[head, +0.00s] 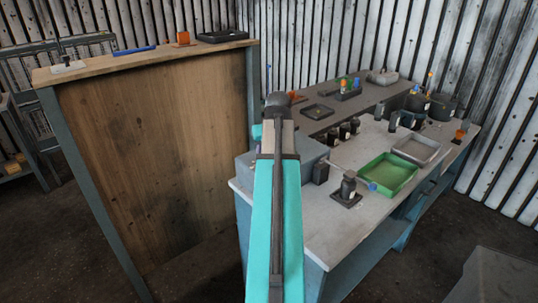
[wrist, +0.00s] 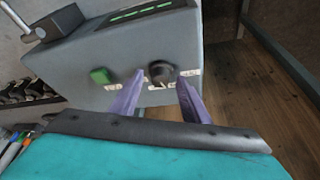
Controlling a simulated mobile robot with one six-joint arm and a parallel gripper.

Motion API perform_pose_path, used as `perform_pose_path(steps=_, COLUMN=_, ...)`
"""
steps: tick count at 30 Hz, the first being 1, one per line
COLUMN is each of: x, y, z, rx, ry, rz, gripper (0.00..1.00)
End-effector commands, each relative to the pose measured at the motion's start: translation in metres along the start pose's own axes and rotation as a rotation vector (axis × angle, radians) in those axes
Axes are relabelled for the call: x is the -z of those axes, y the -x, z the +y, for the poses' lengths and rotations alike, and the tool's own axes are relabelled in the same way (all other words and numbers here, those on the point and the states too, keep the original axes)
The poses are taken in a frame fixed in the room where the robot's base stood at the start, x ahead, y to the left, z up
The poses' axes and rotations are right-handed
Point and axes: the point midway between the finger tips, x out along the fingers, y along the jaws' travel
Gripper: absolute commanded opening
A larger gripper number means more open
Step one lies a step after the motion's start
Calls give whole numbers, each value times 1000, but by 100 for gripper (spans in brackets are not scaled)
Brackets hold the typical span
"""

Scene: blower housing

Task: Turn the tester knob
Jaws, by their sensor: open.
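The tester, a grey box, shows in the wrist view (wrist: 130,62) and stands on the workbench, partly hidden behind my arm, in the head view (head: 318,152). Its round black knob (wrist: 161,73) is on the front face, with pale labels around it. My gripper (wrist: 156,82) is open, with one purple finger on each side of the knob. I cannot tell whether the fingers touch it. In the head view my arm hides the gripper and the knob.
The workbench (head: 325,232) holds a green tray (head: 388,173), a grey tray (head: 416,149) and several dark cylindrical parts to the right of the tester. A tall wooden-panelled bench (head: 160,150) stands close on the left. A lever clamp (wrist: 45,30) is at the tester's upper left.

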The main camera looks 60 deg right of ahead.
Motion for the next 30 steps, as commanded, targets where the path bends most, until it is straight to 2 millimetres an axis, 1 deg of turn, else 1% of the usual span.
perform_pose_path(steps=8, x=0, y=15, z=0, rx=0, ry=0, rz=2, gripper=42)
perform_pose_path(steps=30, x=0, y=94, z=1, rx=-1, ry=0, rz=2, gripper=42)
